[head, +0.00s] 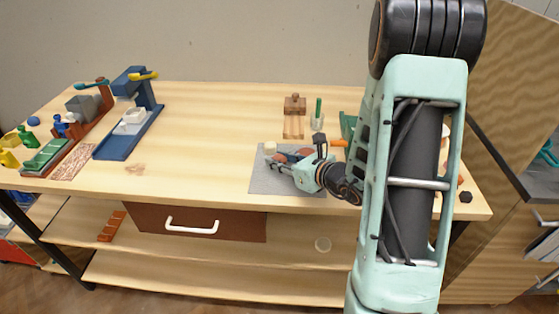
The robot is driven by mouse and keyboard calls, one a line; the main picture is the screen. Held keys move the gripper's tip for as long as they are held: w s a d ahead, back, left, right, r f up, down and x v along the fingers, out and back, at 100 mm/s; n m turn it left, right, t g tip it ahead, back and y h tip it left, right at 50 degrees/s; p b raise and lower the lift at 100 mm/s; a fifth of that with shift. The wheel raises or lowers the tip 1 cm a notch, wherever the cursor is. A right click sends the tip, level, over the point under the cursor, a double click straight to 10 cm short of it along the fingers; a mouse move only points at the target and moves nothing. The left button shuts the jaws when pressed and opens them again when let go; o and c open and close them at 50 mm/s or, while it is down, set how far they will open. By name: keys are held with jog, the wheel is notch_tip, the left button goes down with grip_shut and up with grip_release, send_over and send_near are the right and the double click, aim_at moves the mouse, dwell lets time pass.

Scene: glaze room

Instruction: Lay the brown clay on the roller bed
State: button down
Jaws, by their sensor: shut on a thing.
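My gripper (276,161) reaches left over the grey mat (262,182) near the table's front edge. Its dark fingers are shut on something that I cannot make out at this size. A reddish-brown piece (305,151), which looks like the brown clay, shows just behind the fingers, partly hidden by my gripper. I cannot tell if it is in the jaws or lies on the mat. A small cream block (270,147) is just beyond the fingertips. I cannot clearly identify the roller bed. A green fixture (347,124) is mostly hidden behind my arm.
A wooden board with a brown block (294,104) and a cup with a green stick (318,121) stand behind the mat. A blue press (128,134) and a red-brown fixture (96,107) stand at left. The table between them and the mat is clear.

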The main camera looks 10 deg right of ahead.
jog(key=c, duration=1.6)
grip_release()
jog(key=shift+f, duration=0.1)
